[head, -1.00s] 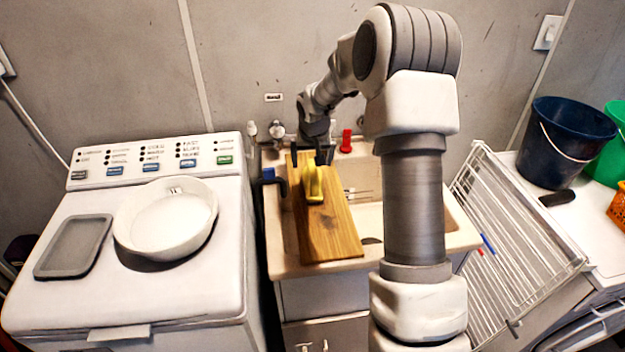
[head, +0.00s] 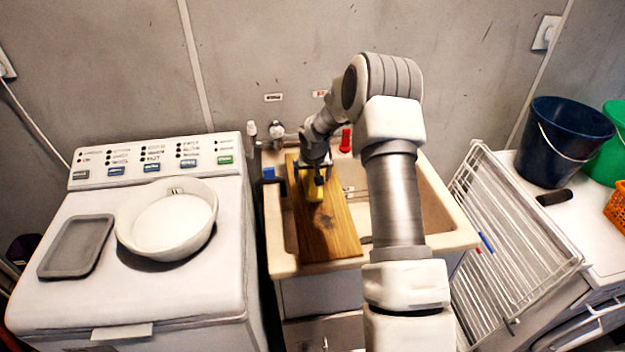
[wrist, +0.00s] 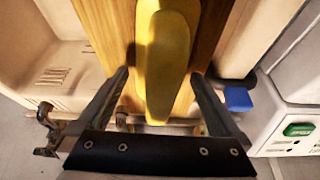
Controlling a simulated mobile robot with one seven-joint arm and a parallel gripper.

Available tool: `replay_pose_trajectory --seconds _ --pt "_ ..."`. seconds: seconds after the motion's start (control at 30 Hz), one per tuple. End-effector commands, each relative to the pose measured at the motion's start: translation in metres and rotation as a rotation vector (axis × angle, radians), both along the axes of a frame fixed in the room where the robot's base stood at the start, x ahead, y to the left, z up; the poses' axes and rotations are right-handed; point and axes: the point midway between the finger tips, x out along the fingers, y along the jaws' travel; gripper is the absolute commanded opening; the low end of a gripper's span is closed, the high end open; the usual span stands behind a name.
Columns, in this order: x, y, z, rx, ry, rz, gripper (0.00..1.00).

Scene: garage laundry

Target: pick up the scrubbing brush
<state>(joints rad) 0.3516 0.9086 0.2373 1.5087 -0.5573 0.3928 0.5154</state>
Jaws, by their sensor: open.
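The scrubbing brush (head: 314,192) is yellow and lies on a wooden board (head: 332,232) set across the left part of the sink. In the wrist view the brush (wrist: 167,65) runs lengthwise between the two fingers. My gripper (head: 311,174) is over the brush's far part in the head view and covers some of it. In the wrist view my gripper (wrist: 160,76) is open, with one finger on each side of the brush and a gap showing on both sides. I cannot tell how far the fingertips are above the board.
The sink (head: 440,238) has a tap (head: 277,131), a red bottle (head: 346,140) and a blue item (head: 268,176) at its edges. A washing machine with a white basin (head: 130,235) stands left. A wire rack (head: 505,245) and a dark bucket (head: 560,140) are right.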

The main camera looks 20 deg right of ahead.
Motion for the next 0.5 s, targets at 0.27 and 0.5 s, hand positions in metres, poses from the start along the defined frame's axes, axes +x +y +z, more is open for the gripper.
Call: replay_pose_trajectory --seconds 0.27,0.5 --pt "0.0001 0.0001 0.0000 0.000 0.000 0.000 0.86" --pt "0.0000 0.0001 0.0002 0.000 0.000 0.000 0.42"
